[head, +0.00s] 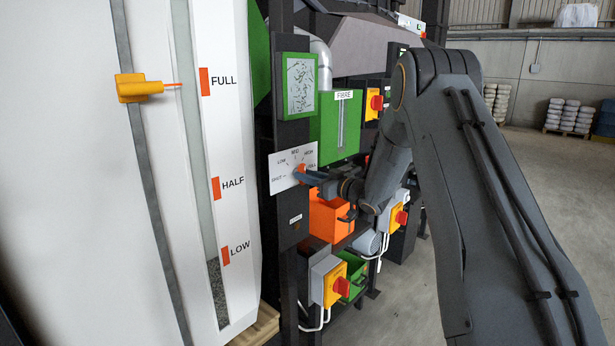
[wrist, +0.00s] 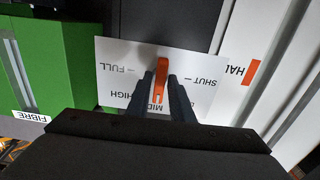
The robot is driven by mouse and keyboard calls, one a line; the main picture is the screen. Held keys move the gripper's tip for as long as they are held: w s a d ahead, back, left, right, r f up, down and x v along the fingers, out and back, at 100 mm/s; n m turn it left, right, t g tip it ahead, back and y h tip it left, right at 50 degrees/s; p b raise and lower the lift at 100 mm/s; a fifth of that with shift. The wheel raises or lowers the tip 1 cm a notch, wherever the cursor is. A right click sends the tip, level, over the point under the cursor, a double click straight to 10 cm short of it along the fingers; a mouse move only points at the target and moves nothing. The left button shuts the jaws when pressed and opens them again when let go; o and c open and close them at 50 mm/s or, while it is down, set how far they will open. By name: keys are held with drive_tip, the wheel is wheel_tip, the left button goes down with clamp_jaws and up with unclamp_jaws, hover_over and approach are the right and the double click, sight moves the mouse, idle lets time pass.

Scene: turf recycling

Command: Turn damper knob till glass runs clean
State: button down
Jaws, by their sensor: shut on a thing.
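The damper knob (head: 301,170) is orange and sits on a white dial plate (head: 280,184) lettered SHUT, LOW, MID, HIGH and FULL. In the wrist view the knob (wrist: 162,68) stands between the two dark fingers of my gripper (wrist: 160,79), which is shut on it. In the wrist view the knob's long axis runs towards the MID lettering, but I cannot tell which end is the pointer. My gripper (head: 308,177) reaches the dial from the right in the head view. Above the dial, a green-framed glass (head: 301,86) shows many dark strands on a pale ground.
A green FIBRE box (head: 341,128) with a narrow slot is right of the dial. An orange bin (head: 330,217) and yellow boxes with red switches (head: 341,287) are below. A white silo (head: 80,180) with a level strip and orange marker (head: 138,88) stands left. Open floor lies right.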

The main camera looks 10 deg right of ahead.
drive_tip(key=shift+d, duration=0.15)
drive_tip(key=c, duration=1.8)
unclamp_jaws()
drive_tip(key=shift+d, duration=0.1)
drive_tip(key=shift+o, duration=0.2)
drive_tip(key=b+v, duration=0.2)
drive_tip(key=v, duration=0.5)
drive_tip(key=shift+s, duration=0.3)
drive_tip(key=shift+d, duration=0.1)
